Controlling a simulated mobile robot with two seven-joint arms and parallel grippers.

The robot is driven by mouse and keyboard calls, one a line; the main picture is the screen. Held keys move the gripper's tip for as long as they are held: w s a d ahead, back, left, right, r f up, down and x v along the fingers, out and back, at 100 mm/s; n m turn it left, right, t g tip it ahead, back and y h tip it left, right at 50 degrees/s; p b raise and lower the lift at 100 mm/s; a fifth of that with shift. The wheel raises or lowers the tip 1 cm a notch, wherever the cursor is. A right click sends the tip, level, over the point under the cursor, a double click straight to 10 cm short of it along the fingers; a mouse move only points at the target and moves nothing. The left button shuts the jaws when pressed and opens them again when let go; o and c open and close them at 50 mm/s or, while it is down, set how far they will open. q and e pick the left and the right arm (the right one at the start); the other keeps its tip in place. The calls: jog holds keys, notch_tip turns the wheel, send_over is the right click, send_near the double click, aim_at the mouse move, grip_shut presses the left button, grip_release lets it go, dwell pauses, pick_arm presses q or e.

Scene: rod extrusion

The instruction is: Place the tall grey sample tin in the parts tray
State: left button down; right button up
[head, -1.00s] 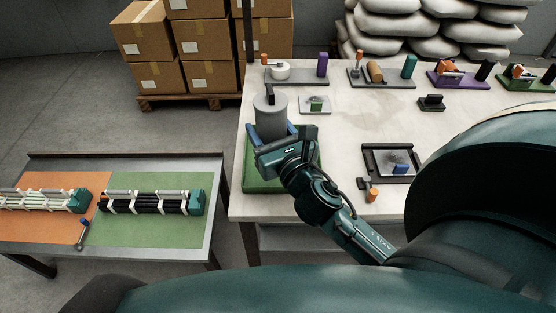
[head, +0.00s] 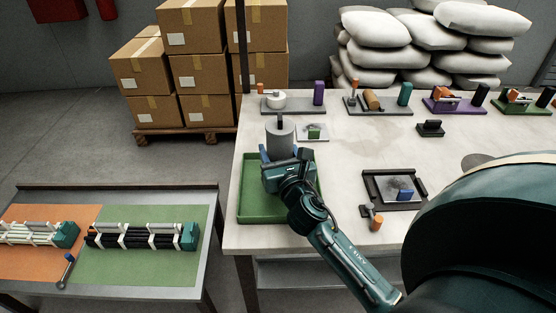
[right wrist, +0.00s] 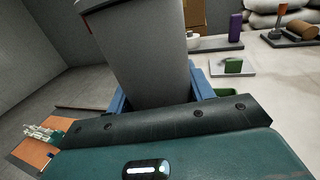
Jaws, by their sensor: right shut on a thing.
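The tall grey sample tin (head: 281,140) is upright, with a dark knob on its lid. My right gripper (head: 279,159) is shut on the tin, one blue finger on each side. The tin also fills the upper middle of the right wrist view (right wrist: 150,50), between the blue fingers (right wrist: 160,92). The green parts tray (head: 252,207) lies on the table's near left corner, below the gripper and tin. The gripper hides the tin's base, so I cannot tell whether it touches the tray floor. My left gripper is not in view.
A dark frame tray with a blue block (head: 404,195) and an orange-topped piece (head: 376,222) are to the right. Fixture boards line the table's back. A lower bench (head: 110,190) stands left, across a gap.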

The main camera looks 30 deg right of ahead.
jog(key=shift+f, duration=0.7)
jog(key=o, duration=1)
jog(key=shift+f, duration=0.1)
jog(key=b+v, duration=0.1)
jog(key=v, duration=0.9)
jog(key=shift+s+a+b, duration=0.1)
jog(key=shift+s+b, duration=0.2)
jog(key=shift+s, duration=0.05)
jog(key=shift+s+a, duration=0.15)
jog(key=shift+s, duration=0.45)
